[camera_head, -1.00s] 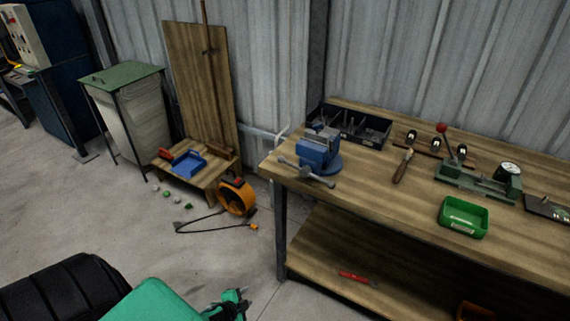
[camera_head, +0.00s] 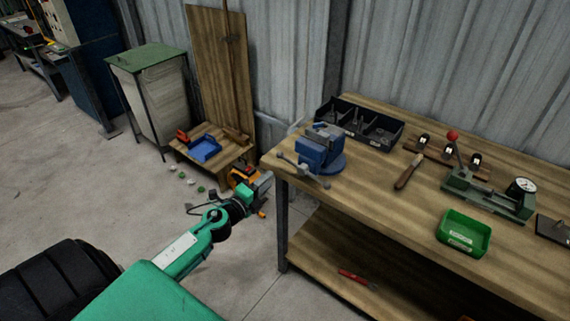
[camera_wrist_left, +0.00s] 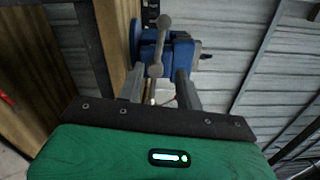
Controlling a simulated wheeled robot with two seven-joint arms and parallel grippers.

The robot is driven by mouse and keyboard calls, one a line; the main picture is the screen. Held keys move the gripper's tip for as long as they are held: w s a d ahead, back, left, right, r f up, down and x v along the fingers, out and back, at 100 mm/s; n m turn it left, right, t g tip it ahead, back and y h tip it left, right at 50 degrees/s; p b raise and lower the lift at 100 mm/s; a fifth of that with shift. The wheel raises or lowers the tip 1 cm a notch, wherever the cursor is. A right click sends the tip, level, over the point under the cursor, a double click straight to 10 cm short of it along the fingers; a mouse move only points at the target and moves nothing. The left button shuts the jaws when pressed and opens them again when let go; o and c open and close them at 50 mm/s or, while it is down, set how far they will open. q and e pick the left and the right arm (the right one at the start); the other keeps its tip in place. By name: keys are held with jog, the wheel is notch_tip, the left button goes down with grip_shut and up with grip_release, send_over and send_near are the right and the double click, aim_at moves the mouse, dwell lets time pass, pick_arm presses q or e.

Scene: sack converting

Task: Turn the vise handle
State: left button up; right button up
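The blue vise (camera_head: 320,150) sits on the left end of the workbench. Its grey handle (camera_head: 303,171) is a bar with round ends at the vise's front, over the bench's left edge. My left gripper (camera_head: 266,181) is left of the handle and a little lower, apart from it. In the left wrist view the fingers of my left gripper (camera_wrist_left: 160,82) are spread with no object held. The handle (camera_wrist_left: 158,46) shows just beyond the fingertips, with the vise (camera_wrist_left: 180,50) behind it. My right gripper is not in view.
The wooden workbench (camera_head: 400,215) carries a black bin (camera_head: 360,124), a green tray (camera_head: 463,232), a wooden-handled tool (camera_head: 408,171) and a green press-like device (camera_head: 487,193). An orange reel (camera_head: 243,177) lies on the floor behind my left gripper.

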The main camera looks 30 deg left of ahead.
aim_at(288, 163)
pick_arm(q)
jog(key=w, duration=0.3)
jog(key=w+p, duration=0.1)
jog(key=w, duration=0.6)
jog(key=shift+d, duration=0.4)
grip_shut()
